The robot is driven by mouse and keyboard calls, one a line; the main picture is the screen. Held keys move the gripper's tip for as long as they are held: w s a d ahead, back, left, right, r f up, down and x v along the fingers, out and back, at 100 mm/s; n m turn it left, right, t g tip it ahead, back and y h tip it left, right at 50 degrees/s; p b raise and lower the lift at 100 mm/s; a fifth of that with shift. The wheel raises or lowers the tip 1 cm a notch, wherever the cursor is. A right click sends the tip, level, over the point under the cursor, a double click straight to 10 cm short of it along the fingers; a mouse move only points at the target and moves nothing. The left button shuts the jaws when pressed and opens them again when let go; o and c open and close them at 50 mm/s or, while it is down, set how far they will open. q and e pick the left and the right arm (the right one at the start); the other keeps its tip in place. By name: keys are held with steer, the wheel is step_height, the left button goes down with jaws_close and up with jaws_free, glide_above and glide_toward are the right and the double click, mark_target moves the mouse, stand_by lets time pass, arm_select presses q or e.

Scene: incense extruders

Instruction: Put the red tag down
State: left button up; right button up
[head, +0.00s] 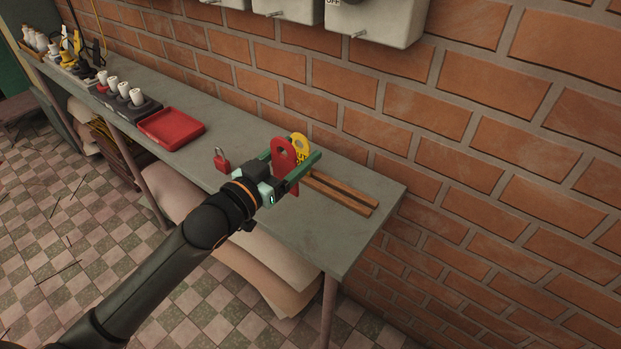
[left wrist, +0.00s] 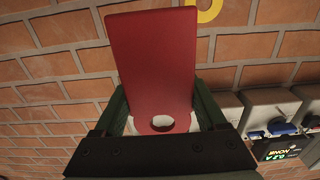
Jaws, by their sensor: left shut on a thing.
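My left gripper (head: 307,148), with green fingers, is shut on the red tag (head: 283,152) above the right end of the bench. In the left wrist view, the red tag (left wrist: 152,60) stands out between the two fingers, its holed end close to the gripper body. A yellow tag (head: 300,142) shows just behind the red one in the head view. A slotted wooden rack (head: 345,193) lies on the bench beside and below the gripper. The lower part of the red tag is partly hidden by the gripper. My right gripper is not in view.
The grey bench (head: 300,238) runs along a brick wall. A red padlock (head: 222,161) and a red tray (head: 172,128) stand left of the gripper. White-topped items (head: 124,89) stand further left. Grey switch boxes (head: 375,20) hang above. The bench's front right corner is clear.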

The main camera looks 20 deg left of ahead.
arm_select(q)
steer(key=d+f, duration=0.1)
steer(key=f, duration=0.1)
steer(key=w+f+b, duration=0.1)
steer(key=f, duration=0.2)
steer(key=w+d+f, duration=0.1)
steer(key=f, duration=0.1)
steer(key=shift+w+d+f+b, duration=0.2)
steer(key=shift+d+f+b, duration=0.1)
steer(key=shift+d+f, duration=0.05)
steer(key=shift+f, duration=0.65)
steer(key=o, duration=1.3)
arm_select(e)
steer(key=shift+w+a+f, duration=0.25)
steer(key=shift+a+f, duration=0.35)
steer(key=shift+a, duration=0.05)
arm_select(q)
steer(key=shift+r, duration=0.15)
